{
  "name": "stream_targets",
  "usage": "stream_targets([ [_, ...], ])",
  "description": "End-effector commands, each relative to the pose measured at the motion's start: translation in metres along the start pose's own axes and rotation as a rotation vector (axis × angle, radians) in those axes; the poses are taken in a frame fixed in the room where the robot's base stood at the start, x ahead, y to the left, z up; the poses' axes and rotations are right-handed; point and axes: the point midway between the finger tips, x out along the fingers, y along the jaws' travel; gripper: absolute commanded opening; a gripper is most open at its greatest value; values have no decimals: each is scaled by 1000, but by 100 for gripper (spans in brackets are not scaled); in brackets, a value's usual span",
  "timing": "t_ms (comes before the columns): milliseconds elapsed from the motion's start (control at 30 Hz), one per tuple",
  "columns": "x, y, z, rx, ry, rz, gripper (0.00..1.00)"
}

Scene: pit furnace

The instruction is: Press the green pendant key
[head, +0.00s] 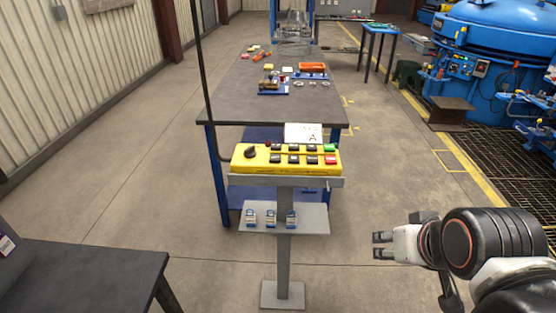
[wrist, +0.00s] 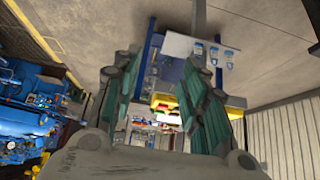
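The green pendant key (head: 330,148) is at the upper right end of the yellow pendant (head: 262,168). A red key (head: 331,160) sits just below it, and several black keys and a black knob lie to its left. The pendant rests on a grey stand. My gripper (head: 379,246) is at the lower right, clear of the pendant and lower in the picture, with its two fingers apart and nothing between them. In the wrist view the pendant (wrist: 163,101) shows upside down beyond the open fingers, which partly hide it; I cannot make out the green key there.
The stand's lower shelf (head: 312,219) holds small padlock-like items. A workbench (head: 228,105) with parts stands behind the pendant, and a white sign (head: 303,132) is just behind the keys. A dark table (head: 85,282) is at lower left. The floor between gripper and stand looks clear.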

Motion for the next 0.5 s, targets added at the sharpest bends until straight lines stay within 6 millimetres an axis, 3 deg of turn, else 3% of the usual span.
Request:
stream_targets([
  [67, 0, 0, 0, 0, 0, 0, 40],
  [233, 0, 0, 0, 0, 0, 0, 1],
  [500, 0, 0, 0, 0, 0, 0, 0],
])
